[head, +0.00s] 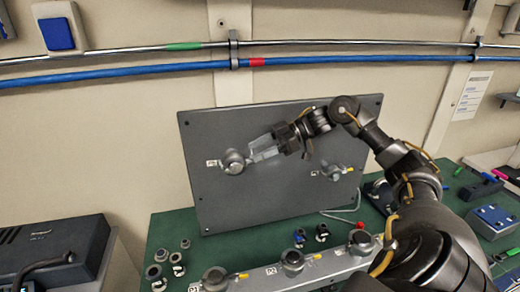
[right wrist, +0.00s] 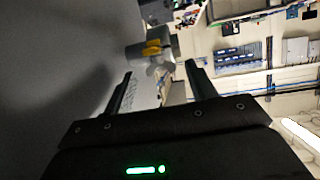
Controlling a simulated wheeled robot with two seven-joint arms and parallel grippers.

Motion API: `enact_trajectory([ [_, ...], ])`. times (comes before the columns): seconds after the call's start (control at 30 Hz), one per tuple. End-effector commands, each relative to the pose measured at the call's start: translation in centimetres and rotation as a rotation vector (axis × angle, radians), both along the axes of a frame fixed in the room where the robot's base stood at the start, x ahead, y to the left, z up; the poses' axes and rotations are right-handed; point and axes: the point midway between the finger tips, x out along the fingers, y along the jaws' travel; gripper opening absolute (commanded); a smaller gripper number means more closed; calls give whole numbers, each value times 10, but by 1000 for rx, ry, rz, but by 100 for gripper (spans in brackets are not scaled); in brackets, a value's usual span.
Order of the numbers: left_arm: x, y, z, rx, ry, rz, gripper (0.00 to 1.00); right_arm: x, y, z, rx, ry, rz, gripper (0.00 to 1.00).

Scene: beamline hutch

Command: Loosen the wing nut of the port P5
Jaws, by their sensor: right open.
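A dark upright panel (head: 270,195) carries two round ports, a left one (head: 234,161) and a right one (head: 338,173). Their small white labels are too small to read, so I cannot tell which is P5. My right gripper (head: 256,150) is open, its fingers pointing left at the left port. In the right wrist view a grey port with a yellow mark (right wrist: 150,49) and a grey winged piece (right wrist: 158,68) show beyond and between the open fingertips (right wrist: 159,72). I cannot tell whether the fingers touch it. My left gripper is out of view.
A grey rail with several ports (head: 262,279) runs along the front of the green bench (head: 170,225). Small fittings and a hex key (head: 342,218) lie near the panel's foot. A dark box (head: 50,255) stands left; a blue-topped box (head: 494,219) is at right.

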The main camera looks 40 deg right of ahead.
Motion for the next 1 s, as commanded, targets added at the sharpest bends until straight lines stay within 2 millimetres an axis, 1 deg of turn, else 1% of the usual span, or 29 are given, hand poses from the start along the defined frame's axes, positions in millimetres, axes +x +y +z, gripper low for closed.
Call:
enact_trajectory([
  [0.13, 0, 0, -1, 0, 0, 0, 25, 0, -1, 0, 0, -1, 0, 56],
  [0.23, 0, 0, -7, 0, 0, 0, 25, -4, -7, 1, -1, -1, -1, 56],
  [0.37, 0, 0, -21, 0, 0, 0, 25, -15, -24, 7, -3, -1, -4, 56],
  [0.5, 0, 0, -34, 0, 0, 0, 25, -30, -47, 18, -2, 0, -6, 56],
  [0.63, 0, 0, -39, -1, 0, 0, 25, -42, -65, 29, -2, -1, -6, 56],
  [0.73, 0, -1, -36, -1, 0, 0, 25, -49, -75, 37, 0, 1, -3, 56],
  [0.83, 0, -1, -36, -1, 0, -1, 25, -53, -81, 40, -1, 1, -1, 56],
  [1.0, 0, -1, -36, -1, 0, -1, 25, -55, -84, 41, 1, 0, 0, 56],
])
